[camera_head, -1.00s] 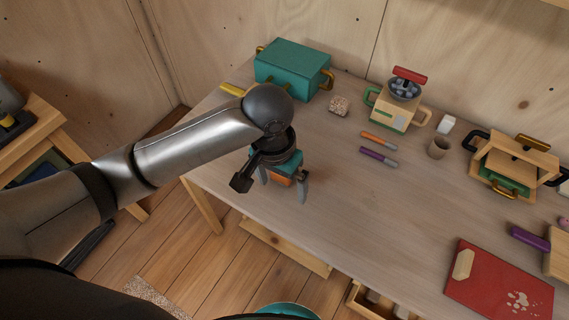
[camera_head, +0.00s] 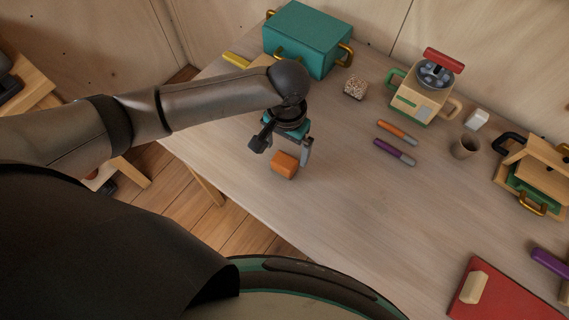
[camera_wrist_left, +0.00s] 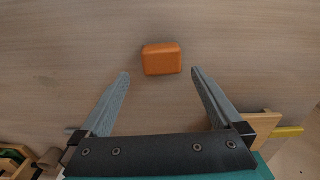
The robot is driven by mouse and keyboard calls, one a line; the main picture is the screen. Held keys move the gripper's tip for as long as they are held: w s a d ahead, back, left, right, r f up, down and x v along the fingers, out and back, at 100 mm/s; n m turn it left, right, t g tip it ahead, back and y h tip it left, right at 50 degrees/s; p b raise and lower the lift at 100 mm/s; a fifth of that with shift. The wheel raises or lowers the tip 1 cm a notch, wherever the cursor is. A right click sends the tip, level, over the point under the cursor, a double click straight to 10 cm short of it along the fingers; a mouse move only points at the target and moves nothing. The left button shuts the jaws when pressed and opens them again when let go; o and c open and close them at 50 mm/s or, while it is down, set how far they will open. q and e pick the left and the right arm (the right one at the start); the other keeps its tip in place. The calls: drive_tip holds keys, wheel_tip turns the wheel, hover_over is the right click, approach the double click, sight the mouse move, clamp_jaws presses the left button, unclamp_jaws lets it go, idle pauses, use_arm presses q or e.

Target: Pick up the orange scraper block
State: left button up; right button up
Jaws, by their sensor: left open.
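The orange scraper block (camera_head: 285,165) lies on the wooden table (camera_head: 330,205) near its left front edge. My left gripper (camera_head: 287,152) is above and just behind it in the head view, with its fingers pointing down. In the left wrist view the orange block (camera_wrist_left: 162,59) sits just beyond the tips of my left gripper (camera_wrist_left: 160,75), centred between the two fingers. The fingers are spread apart and nothing is between them. My right gripper is not in view.
A teal box with gold handles (camera_head: 306,40) stands at the back left. A speckled cube (camera_head: 355,87), a beige scale (camera_head: 423,92), an orange marker (camera_head: 396,132) and a purple marker (camera_head: 394,152) lie to the right. A red board (camera_head: 505,297) is at lower right. The table's middle is clear.

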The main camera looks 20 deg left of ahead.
sight(284, 160)
use_arm(q)
drive_tip(key=shift+f, duration=0.55)
drive_tip(key=f, duration=0.2)
drive_tip(key=f+b, duration=0.1)
drive_tip(key=f, duration=0.1)
drive_tip(key=shift+s+a+f+b, duration=0.1)
drive_tip(key=shift+a+f+b, duration=0.1)
drive_tip(key=shift+f+b, duration=0.15)
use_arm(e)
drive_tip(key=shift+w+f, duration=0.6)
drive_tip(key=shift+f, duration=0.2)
use_arm(q)
drive_tip(key=shift+c, duration=0.4)
drive_tip(key=c, duration=1.2)
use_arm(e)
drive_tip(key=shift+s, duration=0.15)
